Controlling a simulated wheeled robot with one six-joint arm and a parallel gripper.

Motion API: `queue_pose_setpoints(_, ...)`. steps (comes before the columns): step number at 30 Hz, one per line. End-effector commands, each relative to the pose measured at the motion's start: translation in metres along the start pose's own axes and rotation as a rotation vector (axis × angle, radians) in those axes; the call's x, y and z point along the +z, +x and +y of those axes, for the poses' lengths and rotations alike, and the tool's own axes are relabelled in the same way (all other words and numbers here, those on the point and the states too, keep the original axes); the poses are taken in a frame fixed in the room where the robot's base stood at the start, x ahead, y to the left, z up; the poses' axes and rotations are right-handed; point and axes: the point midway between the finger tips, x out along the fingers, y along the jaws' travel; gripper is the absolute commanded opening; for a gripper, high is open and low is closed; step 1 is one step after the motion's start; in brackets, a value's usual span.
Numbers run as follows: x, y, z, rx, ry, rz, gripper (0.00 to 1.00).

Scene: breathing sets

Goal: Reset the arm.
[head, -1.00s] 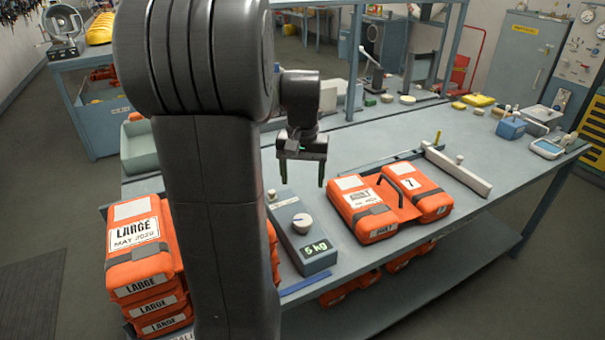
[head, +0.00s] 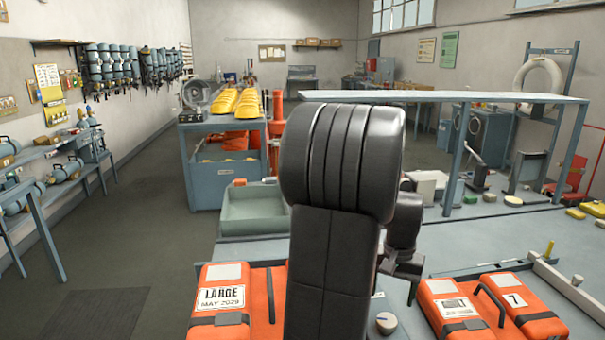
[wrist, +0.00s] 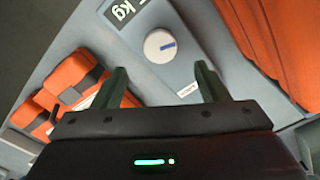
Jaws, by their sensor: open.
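My gripper (wrist: 160,90) is open and empty in the wrist view, with its two dark fingers spread apart. In the head view my gripper is mostly hidden behind my own arm; only part of the wrist shows to the right of the dark column.
An orange case marked LARGE (head: 222,305) is at the lower left of my arm. An orange case marked 7 (head: 515,300) lies on the bench at the right. A green-grey tray (head: 254,212) stands behind. Open floor (head: 130,240) lies to the left.

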Motion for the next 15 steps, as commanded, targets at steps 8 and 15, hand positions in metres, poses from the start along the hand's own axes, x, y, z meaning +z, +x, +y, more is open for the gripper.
queue_pose_setpoints(8,0.001,0.054,0.0,0.0,0.0,-0.005,0.67)
queue_pose_setpoints(15,0.001,0.081,0.0,0.0,0.0,-0.002,0.67)
